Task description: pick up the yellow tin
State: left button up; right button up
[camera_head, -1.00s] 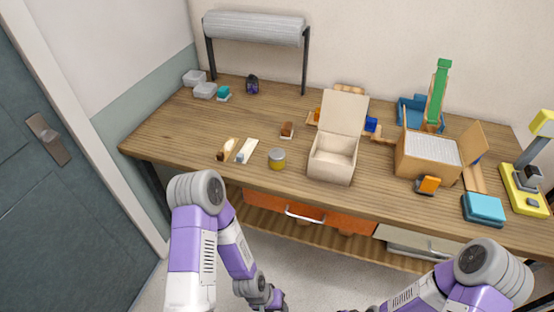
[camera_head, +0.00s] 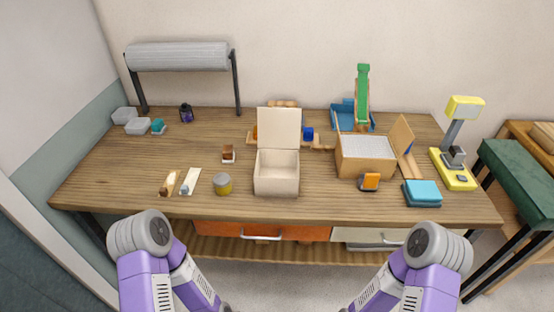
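The yellow tin (camera_head: 223,184) is a small round tin with a grey lid. It stands upright near the front edge of the wooden table (camera_head: 130,195), just left of the open cream box. My two arms reach in from the bottom of the head view, bent low in front of the table. Both grippers are below the picture edge, so I cannot see their fingers. Nothing touches the tin.
An open cream box (camera_head: 277,180) stands right of the tin. Two small flat items, one tan (camera_head: 169,184) and one white (camera_head: 190,181), lie to its left. A small brown block (camera_head: 228,153) is behind it. A cardboard box (camera_head: 365,160) stands further right.

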aim_at(222, 181)
jog(key=k, duration=0.6)
jog(key=u, duration=0.6)
jog(key=i, duration=1.05)
jog(key=z, duration=0.5)
